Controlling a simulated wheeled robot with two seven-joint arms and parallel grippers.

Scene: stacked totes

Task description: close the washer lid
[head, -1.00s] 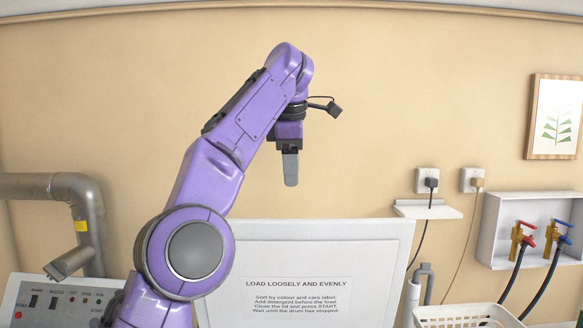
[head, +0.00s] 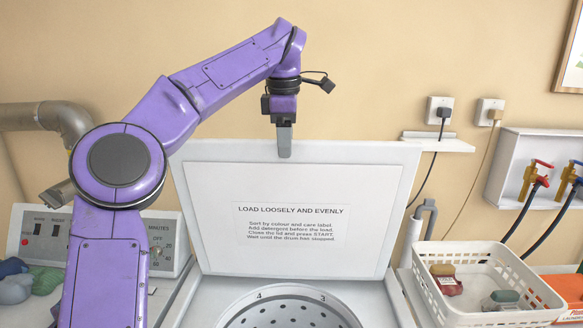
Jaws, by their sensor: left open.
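The washer lid (head: 215,215) stands raised at the back of the washer in the head view, its inner face with a printed notice turned towards me. Below it the round drum opening (head: 290,312) with its perforated metal shows at the bottom edge. My left gripper (head: 284,148) points down at the middle of the lid's top edge. Its fingertip overlaps that edge in the picture; I cannot tell whether it touches. The fingers line up, so the gap between them is hidden, but it is open and holds nothing. My right gripper is out of view.
A white basket (head: 440,312) with small items stands to the right of the washer. A control panel (head: 165,240) and a grey pipe (head: 60,118) are on the left. Sockets, a small shelf (head: 437,142) and a tap box (head: 510,185) are on the wall.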

